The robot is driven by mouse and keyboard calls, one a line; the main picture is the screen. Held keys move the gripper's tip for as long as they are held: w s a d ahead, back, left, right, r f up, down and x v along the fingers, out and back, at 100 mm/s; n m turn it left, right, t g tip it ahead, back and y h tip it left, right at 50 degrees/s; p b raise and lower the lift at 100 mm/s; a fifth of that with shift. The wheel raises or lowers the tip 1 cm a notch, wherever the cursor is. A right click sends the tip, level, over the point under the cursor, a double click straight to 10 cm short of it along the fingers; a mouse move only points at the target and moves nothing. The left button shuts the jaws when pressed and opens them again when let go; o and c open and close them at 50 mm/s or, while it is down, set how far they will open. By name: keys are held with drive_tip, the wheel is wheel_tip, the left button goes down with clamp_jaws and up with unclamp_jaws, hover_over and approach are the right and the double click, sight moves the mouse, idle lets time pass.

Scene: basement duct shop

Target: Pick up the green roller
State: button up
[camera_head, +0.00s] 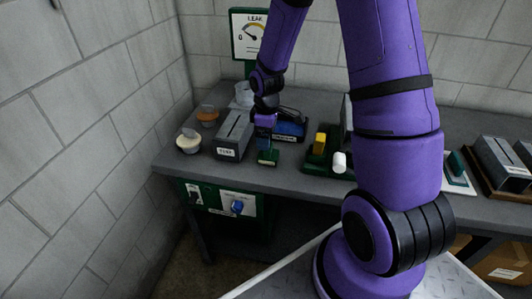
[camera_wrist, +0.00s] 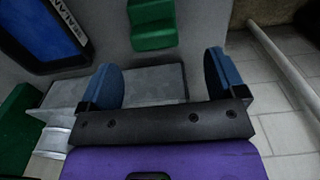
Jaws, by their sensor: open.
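My gripper (camera_head: 265,139) hangs over the front left of the bench, its jaws pointing down. In the wrist view its two blue fingers (camera_wrist: 164,80) stand wide apart with nothing held between them. A small green piece (camera_head: 268,157) sits at the bench's front edge, just below and in front of the fingers. A stepped green piece (camera_wrist: 152,24), probably the same one, lies beyond the fingertips in the wrist view. A dark green piece (camera_head: 456,162) rests on a white board at the right. I cannot tell for sure which green piece is the roller.
A grey box (camera_head: 232,136) stands close left of my gripper, with small tubs (camera_head: 188,144) beyond it. A blue-lined tray (camera_head: 290,130) is just behind to the right. A green rack (camera_head: 318,160) holds yellow and white pieces. My arm hides the bench's middle.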

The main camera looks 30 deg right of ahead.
drive_tip(key=shift+d+f, duration=0.2)
drive_tip(key=shift+f, duration=1.7)
drive_tip(key=shift+d+f, duration=0.15)
drive_tip(key=shift+f, duration=1.75)
drive_tip(key=c, duration=1.1)
drive_tip(key=shift+o, duration=0.2)
drive_tip(key=shift+r, duration=0.1)
drive_tip(key=shift+r, duration=4.95)
